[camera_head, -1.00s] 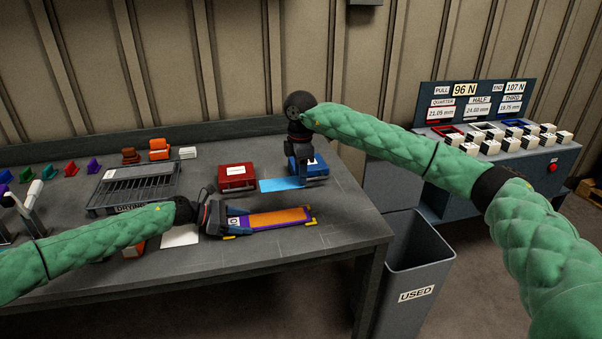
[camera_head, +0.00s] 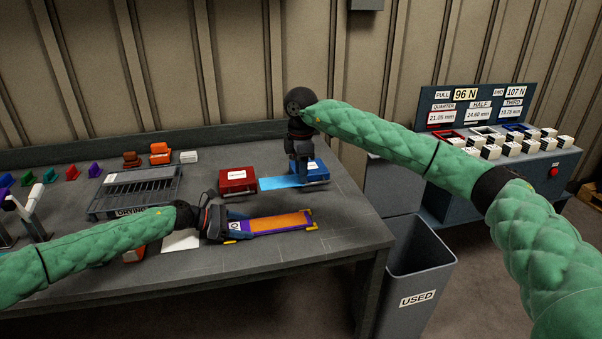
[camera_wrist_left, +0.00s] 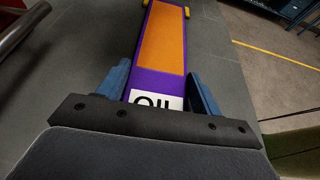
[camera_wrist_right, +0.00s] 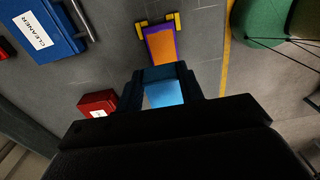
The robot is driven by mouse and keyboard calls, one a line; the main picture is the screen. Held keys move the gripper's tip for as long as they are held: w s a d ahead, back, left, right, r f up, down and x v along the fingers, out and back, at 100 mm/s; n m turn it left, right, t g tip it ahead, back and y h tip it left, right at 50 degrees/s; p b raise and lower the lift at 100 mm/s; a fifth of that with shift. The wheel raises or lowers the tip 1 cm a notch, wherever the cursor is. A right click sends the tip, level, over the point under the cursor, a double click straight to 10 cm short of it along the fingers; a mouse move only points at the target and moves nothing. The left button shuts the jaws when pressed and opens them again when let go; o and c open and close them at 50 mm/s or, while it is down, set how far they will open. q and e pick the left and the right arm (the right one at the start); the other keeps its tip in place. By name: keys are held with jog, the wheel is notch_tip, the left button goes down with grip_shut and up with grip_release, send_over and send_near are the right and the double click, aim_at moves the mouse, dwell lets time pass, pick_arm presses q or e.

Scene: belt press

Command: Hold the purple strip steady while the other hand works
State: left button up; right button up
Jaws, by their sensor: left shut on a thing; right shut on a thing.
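The purple strip (camera_head: 244,226) has an orange face and a white label, which reads OIL in the left wrist view (camera_wrist_left: 155,101). It lies low over the bench, with its far end between yellow corner pieces (camera_wrist_right: 141,28). My left gripper (camera_head: 232,224) is shut on its labelled end. My right gripper (camera_head: 303,181) is shut on a light blue strip (camera_head: 279,183), held behind the purple strip and apart from it. The light blue strip also shows between the jaws in the right wrist view (camera_wrist_right: 163,94).
A red case (camera_head: 237,181) and a blue case marked CLEANER (camera_wrist_right: 37,28) stand on the bench near my right gripper. A drying rack (camera_head: 137,190) is at the left. A grey USED bin (camera_head: 417,270) stands past the bench's right edge.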

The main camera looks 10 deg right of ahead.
jog(key=shift+r, duration=3.3)
pick_arm(q)
jog(key=o, duration=1.3)
jog(key=shift+a, duration=0.15)
